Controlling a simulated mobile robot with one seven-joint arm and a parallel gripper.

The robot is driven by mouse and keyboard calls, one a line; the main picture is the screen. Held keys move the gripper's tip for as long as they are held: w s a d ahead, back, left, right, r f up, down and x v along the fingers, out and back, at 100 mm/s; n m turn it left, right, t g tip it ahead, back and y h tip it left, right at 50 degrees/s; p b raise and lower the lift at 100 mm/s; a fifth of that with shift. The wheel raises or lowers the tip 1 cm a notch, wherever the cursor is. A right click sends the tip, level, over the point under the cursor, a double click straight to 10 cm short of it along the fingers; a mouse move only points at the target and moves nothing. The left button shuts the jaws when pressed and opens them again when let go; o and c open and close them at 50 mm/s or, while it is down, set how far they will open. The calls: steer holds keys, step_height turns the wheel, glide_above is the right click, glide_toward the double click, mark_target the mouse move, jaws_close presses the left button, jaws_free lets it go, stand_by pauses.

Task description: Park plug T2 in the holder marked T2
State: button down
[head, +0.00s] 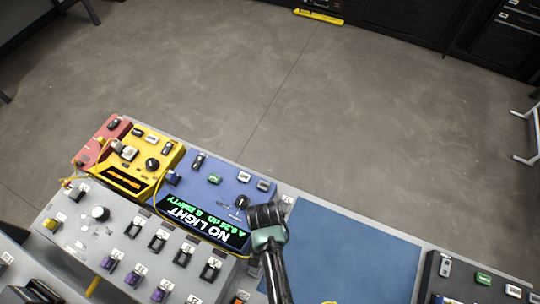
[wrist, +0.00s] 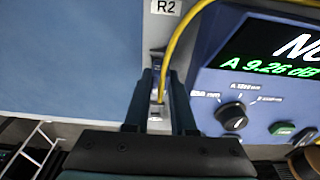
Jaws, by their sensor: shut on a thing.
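My gripper (head: 266,226) is at the right end of the blue meter in the head view. In the wrist view my gripper (wrist: 160,100) is shut on a small pale plug (wrist: 156,112) with a yellow cable (wrist: 175,50) running up from it. The plug's marking cannot be read, and the fingers hide much of it. A label "R2" (wrist: 165,7) shows just beyond the fingertips. On the grey panel (head: 122,232) several holders stand in rows, some with purple parts. Their labels are too small to read, so I cannot pick out the T2 holder.
The blue meter (head: 225,194) shows "NO LIGHT", "A 9.26 dB", "B EMPTY"; its dial (wrist: 233,117) is close to my gripper. A yellow device (head: 155,150) and a red box (head: 92,150) stand left. A bare blue mat (head: 345,250) lies right. A dark panel (head: 455,285) is far right.

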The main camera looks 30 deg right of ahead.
steer(key=shift+f+b, duration=0.4)
steer(key=shift+f, duration=0.15)
steer(key=c, duration=0.7)
jaws_free()
steer(key=shift+o, duration=0.2)
step_height(320, 180, up, 13)
steer(key=s+a, duration=0.1)
steer(key=shift+a, duration=0.1)
